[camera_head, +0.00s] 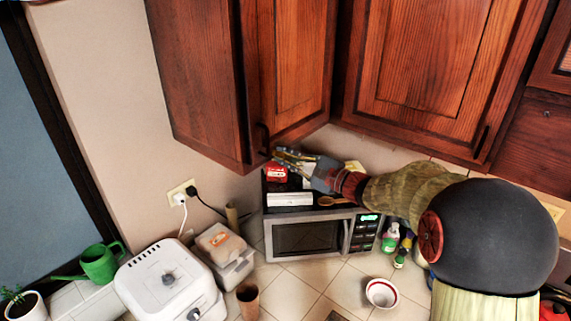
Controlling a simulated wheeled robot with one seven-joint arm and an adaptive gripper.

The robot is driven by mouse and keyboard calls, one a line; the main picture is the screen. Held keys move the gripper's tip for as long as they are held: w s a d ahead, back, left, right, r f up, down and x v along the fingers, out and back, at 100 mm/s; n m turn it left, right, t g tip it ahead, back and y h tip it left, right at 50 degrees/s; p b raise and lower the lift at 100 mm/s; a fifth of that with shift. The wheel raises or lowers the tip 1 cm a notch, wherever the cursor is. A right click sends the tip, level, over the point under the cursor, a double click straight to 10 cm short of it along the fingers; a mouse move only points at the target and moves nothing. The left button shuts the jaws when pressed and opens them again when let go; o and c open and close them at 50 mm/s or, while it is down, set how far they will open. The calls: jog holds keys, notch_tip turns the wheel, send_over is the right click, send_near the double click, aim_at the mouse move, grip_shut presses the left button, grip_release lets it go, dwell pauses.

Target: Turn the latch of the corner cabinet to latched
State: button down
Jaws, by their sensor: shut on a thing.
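The corner cabinet (292,65) hangs at the upper middle, and its door looks closed. A dark latch or handle (263,138) sits at the lower left edge of that door. My gripper (278,154) reaches in from the right, with its fingers at the lower end of this latch. The fingers are shut on the latch. The exact contact is small and partly hidden by the fingers, and I cannot read the latch's turned position from this view.
Below my gripper stands a microwave (310,237) with a red box (276,174) and a wooden spoon (333,201) on top. A neighbouring cabinet door (420,60) is at the right. A white appliance (165,285) and a bowl (382,292) stand on the tiled counter.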

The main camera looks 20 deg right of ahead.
jog(key=m, duration=0.3)
jog(key=d+m+p, duration=0.1)
jog(key=m, duration=0.3)
jog(key=w+r+m+p, duration=0.1)
jog(key=m, duration=0.3)
jog(key=shift+d, duration=0.25)
jog(key=shift+f+m, duration=0.1)
jog(key=shift+m, duration=0.2)
jog(key=c, duration=1.8)
grip_release()
jog(key=shift+d, duration=0.1)
